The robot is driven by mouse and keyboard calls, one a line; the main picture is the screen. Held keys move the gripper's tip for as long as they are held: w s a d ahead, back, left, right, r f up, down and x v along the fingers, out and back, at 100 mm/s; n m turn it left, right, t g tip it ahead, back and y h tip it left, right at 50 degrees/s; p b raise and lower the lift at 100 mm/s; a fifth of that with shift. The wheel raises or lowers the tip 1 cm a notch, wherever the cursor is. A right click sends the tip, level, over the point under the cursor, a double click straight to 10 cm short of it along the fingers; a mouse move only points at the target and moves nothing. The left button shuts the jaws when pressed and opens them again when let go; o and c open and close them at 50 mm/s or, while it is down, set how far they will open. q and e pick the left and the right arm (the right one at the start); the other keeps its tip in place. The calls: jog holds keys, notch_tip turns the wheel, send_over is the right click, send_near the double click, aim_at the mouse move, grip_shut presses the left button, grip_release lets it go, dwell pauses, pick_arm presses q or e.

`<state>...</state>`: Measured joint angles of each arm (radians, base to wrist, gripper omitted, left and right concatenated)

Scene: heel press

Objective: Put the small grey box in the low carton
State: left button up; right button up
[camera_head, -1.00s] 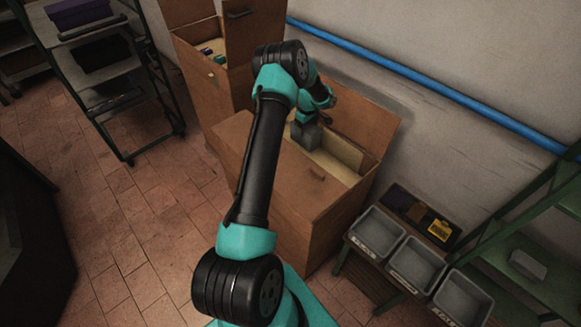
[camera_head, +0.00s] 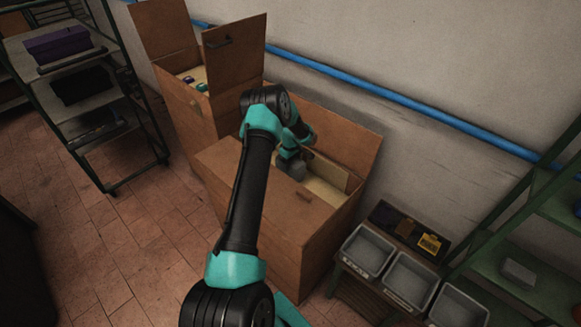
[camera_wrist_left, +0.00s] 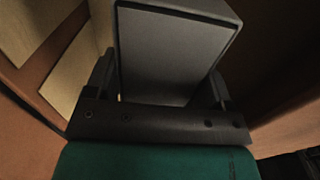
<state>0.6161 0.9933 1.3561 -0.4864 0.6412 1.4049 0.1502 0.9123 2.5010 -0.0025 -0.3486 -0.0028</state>
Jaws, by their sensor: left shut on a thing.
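The low carton (camera_head: 262,218) is the shorter brown box in the middle of the head view, its top open with flaps raised at the back. My left gripper (camera_head: 290,157) reaches down into its opening. It is shut on the small grey box (camera_head: 292,170), which hangs at or just inside the opening, partly hidden by my wrist. In the left wrist view the grey box (camera_wrist_left: 170,55) sits between the two dark fingers (camera_wrist_left: 162,88), with brown carton walls around it. I cannot tell whether the box touches the carton's floor. My right gripper is not in view.
A taller open carton (camera_head: 190,108) with small items inside stands behind left. A shelf rack (camera_head: 100,130) is at the left. Grey bins (camera_head: 367,250) and a green shelf (camera_head: 520,285) are at the right. A blue pipe (camera_head: 400,98) runs along the wall.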

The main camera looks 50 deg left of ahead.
pick_arm(q)
jog(key=shift+f, duration=1.5)
jog(key=shift+f, duration=0.25)
jog(key=o, duration=1.1)
jog(key=shift+r, duration=0.15)
notch_tip(320, 180, up, 12)
jog(key=shift+r, duration=0.1)
